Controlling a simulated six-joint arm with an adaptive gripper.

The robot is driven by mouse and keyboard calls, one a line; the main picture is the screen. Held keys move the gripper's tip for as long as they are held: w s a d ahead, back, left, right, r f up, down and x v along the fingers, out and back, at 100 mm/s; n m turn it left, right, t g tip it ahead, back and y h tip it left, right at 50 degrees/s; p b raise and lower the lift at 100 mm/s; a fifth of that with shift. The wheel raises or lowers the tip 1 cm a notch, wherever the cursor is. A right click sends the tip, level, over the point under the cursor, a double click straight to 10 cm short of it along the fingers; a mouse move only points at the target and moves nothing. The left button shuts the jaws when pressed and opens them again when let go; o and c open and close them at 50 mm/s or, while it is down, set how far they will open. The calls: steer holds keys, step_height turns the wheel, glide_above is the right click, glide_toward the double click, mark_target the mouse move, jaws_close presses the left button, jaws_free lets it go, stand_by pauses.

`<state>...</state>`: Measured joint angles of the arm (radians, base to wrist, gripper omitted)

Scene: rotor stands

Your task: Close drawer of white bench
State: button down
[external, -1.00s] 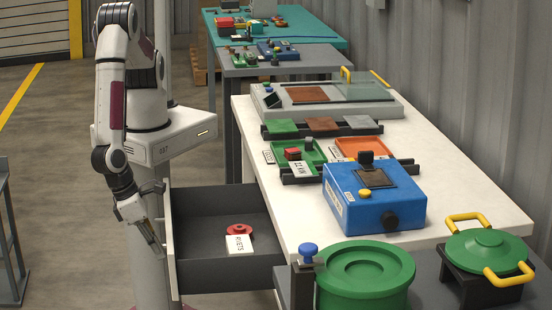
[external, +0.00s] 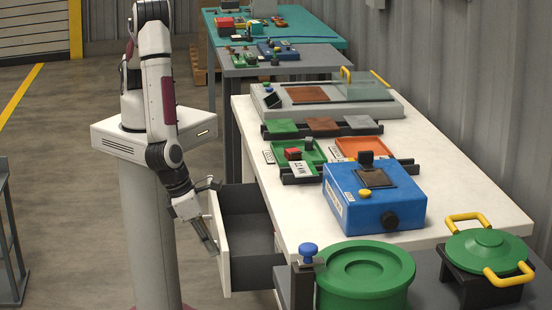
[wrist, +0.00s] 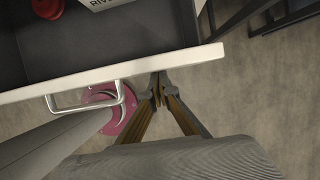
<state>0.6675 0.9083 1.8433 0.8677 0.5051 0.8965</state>
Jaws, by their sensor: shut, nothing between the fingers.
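The white bench (external: 440,215) has a drawer with a white front (external: 221,244) that stands partly open, its dark inside (external: 245,210) showing. My gripper (external: 212,247) is shut and empty at the outer face of the drawer front. In the wrist view my fingertips (wrist: 158,93) are at the drawer front's outer edge (wrist: 110,72), apparently touching it, right of the metal handle (wrist: 85,103). A red part (wrist: 47,8) and a white label card (wrist: 105,3) lie inside the drawer.
A blue box (external: 372,200), a grey case with a clear lid (external: 320,100) and coloured trays stand on the bench top. A green drum (external: 362,278) and a blue knob (external: 308,251) are near the drawer's right side.

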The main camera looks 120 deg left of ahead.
steer(key=w+a, duration=1.1)
steer(key=shift+w+a+r, duration=0.1)
steer(key=shift+s+d, duration=0.3)
steer(key=shift+d, duration=0.1)
steer(key=s+d+r, duration=0.5)
steer(key=r, duration=0.4)
steer(key=shift+s+d, duration=0.15)
steer(key=shift+s, duration=0.05)
stand_by(0.9)
